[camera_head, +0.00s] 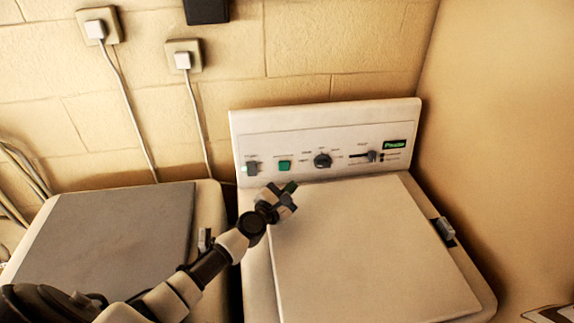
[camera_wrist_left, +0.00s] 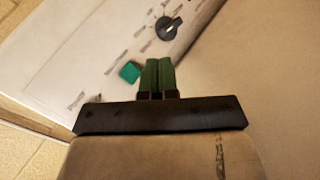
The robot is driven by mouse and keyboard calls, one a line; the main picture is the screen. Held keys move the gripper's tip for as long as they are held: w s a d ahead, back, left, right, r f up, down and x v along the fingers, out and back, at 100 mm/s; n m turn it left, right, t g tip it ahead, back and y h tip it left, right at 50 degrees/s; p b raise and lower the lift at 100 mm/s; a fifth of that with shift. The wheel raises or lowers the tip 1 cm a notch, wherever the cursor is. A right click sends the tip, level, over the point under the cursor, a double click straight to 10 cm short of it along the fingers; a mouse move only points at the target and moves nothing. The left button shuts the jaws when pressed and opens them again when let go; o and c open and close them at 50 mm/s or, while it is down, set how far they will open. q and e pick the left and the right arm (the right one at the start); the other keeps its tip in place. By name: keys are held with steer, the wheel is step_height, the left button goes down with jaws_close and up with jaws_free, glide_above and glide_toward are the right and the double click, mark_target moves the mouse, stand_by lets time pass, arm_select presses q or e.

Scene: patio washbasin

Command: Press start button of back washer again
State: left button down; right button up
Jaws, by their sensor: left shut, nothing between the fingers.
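The back washer (camera_head: 375,245) is a cream machine with a raised control panel (camera_head: 223,120) against the block wall. My left gripper (camera_head: 283,193) is shut and empty, just below and in front of the green square button. In the left wrist view the shut green fingertips (camera_wrist_left: 159,75) are beside the green button (camera_wrist_left: 130,72), apparently apart from it. My right gripper is not in view.
Another machine with a grey lid (camera_head: 105,245) stands to the left. Two wall sockets (camera_head: 183,58) with hanging cables are above. A wall (camera_head: 500,130) closes off the right side. The washer's closed lid is bare.

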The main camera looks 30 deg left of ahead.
mark_target(285, 171)
arm_select(q)
steer(key=shift+w+a+f+b, duration=0.2)
steer(key=shift+w+a+b, duration=0.05)
steer(key=shift+w+b, duration=0.2)
steer(key=w+a+b, duration=0.1)
steer(key=w+a+f+b, duration=0.1)
steer(key=w+b, duration=0.1)
steer(key=w+a+b, duration=0.2)
steer(key=shift+w+f, duration=0.1)
steer(key=shift+f, duration=0.1)
steer(key=shift+w+a+r+b, duration=0.1)
steer(key=shift+w+a+b, duration=0.2)
steer(key=shift+w, duration=0.2)
stand_by(1.2)
steer(key=shift+a, duration=0.1)
steer(key=shift+w+a, duration=0.1)
steer(key=shift+w, duration=0.05)
steer(key=shift+w+b, duration=0.15)
steer(key=shift+b, duration=0.15)
